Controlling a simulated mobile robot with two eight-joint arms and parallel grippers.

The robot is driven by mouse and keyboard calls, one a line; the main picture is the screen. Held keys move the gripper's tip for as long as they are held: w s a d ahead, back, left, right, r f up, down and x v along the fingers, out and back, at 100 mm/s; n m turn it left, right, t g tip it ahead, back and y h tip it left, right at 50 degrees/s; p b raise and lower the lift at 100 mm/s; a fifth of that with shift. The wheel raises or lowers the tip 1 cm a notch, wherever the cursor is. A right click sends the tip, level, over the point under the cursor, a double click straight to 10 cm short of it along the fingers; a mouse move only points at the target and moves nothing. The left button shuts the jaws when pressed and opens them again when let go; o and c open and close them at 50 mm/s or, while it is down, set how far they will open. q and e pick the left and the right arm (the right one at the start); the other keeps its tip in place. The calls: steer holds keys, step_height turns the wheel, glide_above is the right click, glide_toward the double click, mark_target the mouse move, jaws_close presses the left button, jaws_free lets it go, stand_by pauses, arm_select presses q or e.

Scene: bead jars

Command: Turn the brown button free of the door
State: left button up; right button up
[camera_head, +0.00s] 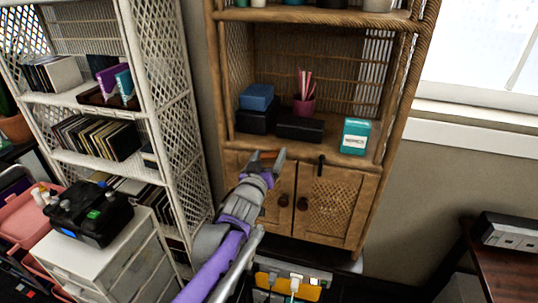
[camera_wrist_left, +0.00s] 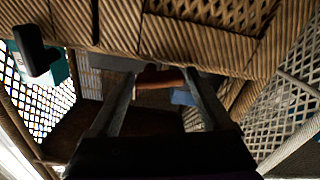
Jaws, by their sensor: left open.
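The wicker cabinet's lower doors (camera_head: 333,206) show in the head view, with two dark round knobs. The brown button (camera_head: 268,154) is a small reddish-brown bar at the top of the left door. It shows in the left wrist view (camera_wrist_left: 160,77) between my fingertips. My left gripper (camera_head: 267,159) is open, with one finger on each side of the button. I cannot tell whether the fingers touch it. My arm hides part of the left door. My right gripper is not in view.
A black latch (camera_head: 321,161) sits at the top of the right door. A white lattice shelf (camera_head: 168,115) stands close on the left.

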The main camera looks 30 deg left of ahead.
arm_select(q)
steer(key=shift+c, duration=0.3)
steer(key=c, duration=1)
steer(key=shift+w+r+m+p, duration=0.15)
steer(key=shift+m+p, duration=0.3)
steer(key=shift+m, duration=1.15)
steer(key=shift+c, duration=0.2)
steer(key=o, duration=1.1)
steer(key=v, duration=1.1)
steer(key=shift+b, duration=0.45)
